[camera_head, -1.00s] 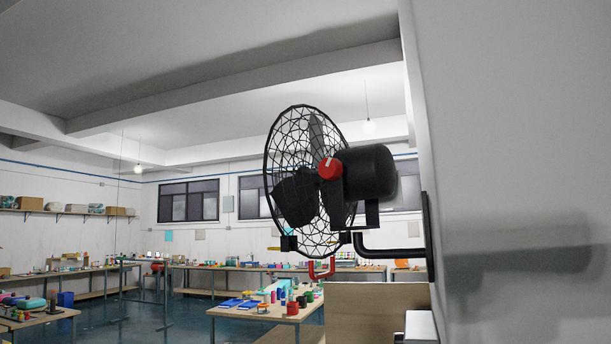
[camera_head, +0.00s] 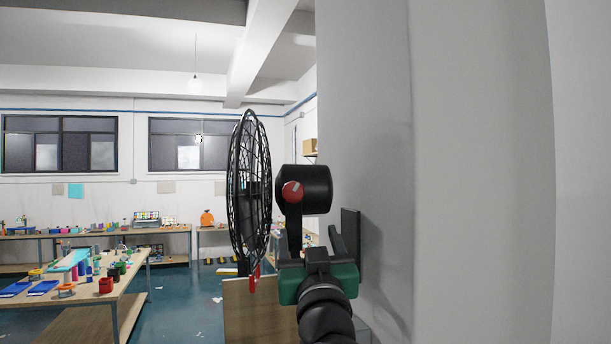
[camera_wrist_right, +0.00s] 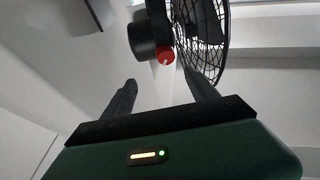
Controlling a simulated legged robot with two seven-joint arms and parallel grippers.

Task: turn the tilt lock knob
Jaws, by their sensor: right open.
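The tilt lock knob (camera_head: 292,191) is red and round with a pale mark. It sits on the side of the black motor housing (camera_head: 318,187) of a wall fan, whose wire cage (camera_head: 249,190) shows nearly edge-on. My right gripper (camera_head: 313,235) has a green body and dark fingers. It is open and empty, below the knob. In the right wrist view the knob (camera_wrist_right: 165,58) shows beyond the fingertips (camera_wrist_right: 158,82), roughly between them and apart from them. My left gripper is not in view.
A grey wall (camera_head: 450,180) stands close on the right, with the fan's dark wall plate (camera_head: 350,240) on it. A wooden panel (camera_head: 245,310) stands below the fan. Workbenches with small items, such as a table (camera_head: 85,285), stand at the left. The space left of the cage is clear.

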